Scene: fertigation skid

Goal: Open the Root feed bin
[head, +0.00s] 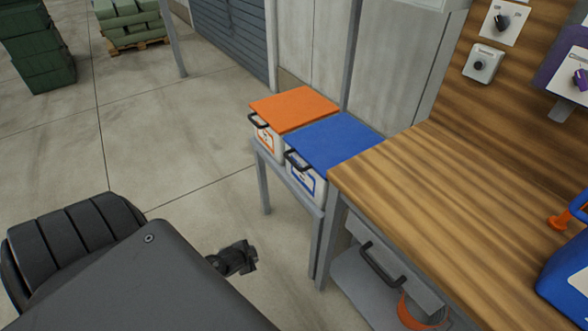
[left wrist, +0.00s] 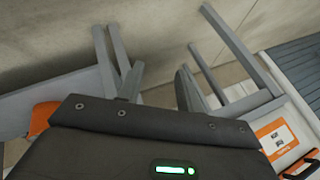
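Two white bins stand side by side on a grey stand: one with an orange lid (head: 294,108), one with a blue lid (head: 333,141). Both lids are down. Each has a dark front handle and a label too small to read, so I cannot tell which is the Root feed bin. The orange-labelled bin (left wrist: 281,138) also shows at the lower right of the left wrist view. My left gripper (head: 238,258) is low in front of the stand, apart from both bins and empty. Its fingers (left wrist: 160,86) look spread in the left wrist view. My right gripper is out of view.
A wooden workbench (head: 440,190) stands right of the bins, with a handled drawer (head: 385,268) and an orange ring-shaped item (head: 420,313) below. Controls hang on its back panel. Grey shutters and panels stand behind. The floor (head: 170,130) left of the stand is clear.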

